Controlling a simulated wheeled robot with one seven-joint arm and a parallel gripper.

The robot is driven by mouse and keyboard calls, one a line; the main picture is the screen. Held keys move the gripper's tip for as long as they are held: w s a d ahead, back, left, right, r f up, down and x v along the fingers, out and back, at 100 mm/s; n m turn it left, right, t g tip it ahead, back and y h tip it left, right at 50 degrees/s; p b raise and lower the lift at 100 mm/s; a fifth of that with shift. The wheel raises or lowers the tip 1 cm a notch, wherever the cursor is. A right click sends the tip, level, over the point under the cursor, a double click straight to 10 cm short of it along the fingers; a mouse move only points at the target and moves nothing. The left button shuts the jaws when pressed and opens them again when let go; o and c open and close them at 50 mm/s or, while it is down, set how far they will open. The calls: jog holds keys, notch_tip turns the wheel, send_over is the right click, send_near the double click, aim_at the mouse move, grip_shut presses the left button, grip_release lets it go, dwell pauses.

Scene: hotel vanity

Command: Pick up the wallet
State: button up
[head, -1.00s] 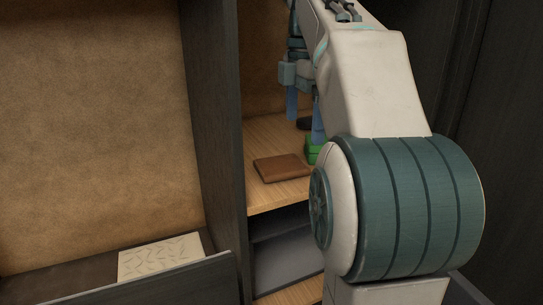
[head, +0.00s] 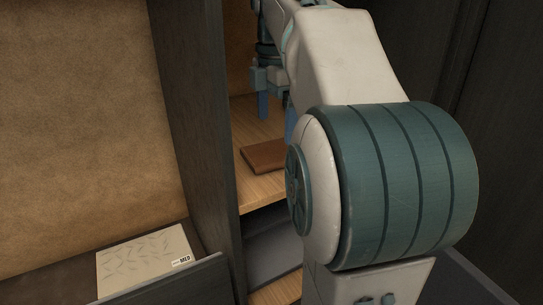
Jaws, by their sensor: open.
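The brown wallet (head: 264,156) lies flat on a light wooden shelf (head: 257,190), near the shelf's front edge. My gripper (head: 275,110) is above and behind the wallet, with its two blue fingers apart and pointing down. It is open and nothing shows between the fingers. My arm covers the right side of the shelf and part of the right finger. The wallet's right end is close to my arm in the picture, and I cannot tell the exact gap.
A dark upright panel (head: 195,120) bounds the shelf on the left. Below the shelf is a grey compartment (head: 270,245). A pale patterned box (head: 145,262) lies on a dark ledge at the lower left. Dark panels stand at the right.

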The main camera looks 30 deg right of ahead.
aim_at(272, 151)
jog(key=shift+w+a+f+p, duration=0.15)
jog(key=shift+f+p, duration=0.05)
jog(key=shift+f, duration=1.4)
jog(key=shift+w+a+f+p, duration=0.1)
jog(key=shift+a+f+p, duration=0.1)
jog(key=shift+f, duration=1.35)
jog(key=c, duration=0.9)
